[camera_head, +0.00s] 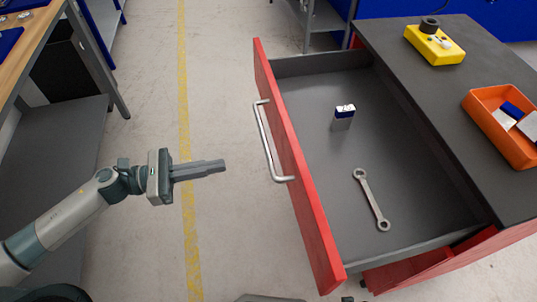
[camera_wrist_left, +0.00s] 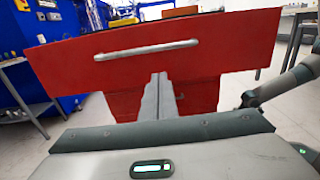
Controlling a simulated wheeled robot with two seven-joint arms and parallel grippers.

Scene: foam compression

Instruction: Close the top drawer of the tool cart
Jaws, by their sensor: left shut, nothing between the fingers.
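The top drawer (camera_head: 295,165) of the tool cart (camera_head: 390,40) is pulled far out, with a red front and a silver bar handle (camera_head: 270,140). My right gripper is not in view.
On the cart top stand a yellow box with a black knob (camera_head: 434,45) and an orange bin (camera_head: 502,125) with small items. A wooden-topped workbench (camera_head: 30,35) stands at the left. The floor with a yellow line (camera_head: 184,110) is clear between bench and drawer.

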